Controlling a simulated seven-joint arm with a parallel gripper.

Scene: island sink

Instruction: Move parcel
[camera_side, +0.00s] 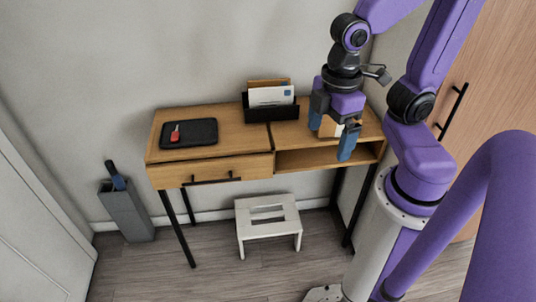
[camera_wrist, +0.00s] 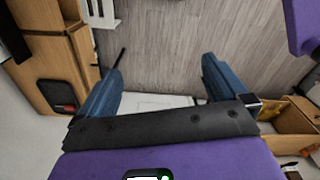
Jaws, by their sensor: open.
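A small tan box with a white patch, which looks like the parcel (camera_side: 327,127), shows on the right part of the wooden desk (camera_side: 236,134) in the side view. My gripper (camera_side: 330,140) is in front of it in that picture, and its blue fingers hide part of the box. The fingers are spread apart. In the wrist view my gripper (camera_wrist: 163,65) is open, with only floor and a white surface seen between the fingers. I cannot make out the parcel there, and I cannot tell the exact gap between box and fingers.
A black tray (camera_side: 204,139) with a red item lies on the desk's left side. A black letter holder (camera_side: 262,110) stands at the back. A white stool (camera_side: 272,213) is below, a grey bin (camera_side: 128,212) at left. A wooden cabinet door (camera_side: 490,70) is at right.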

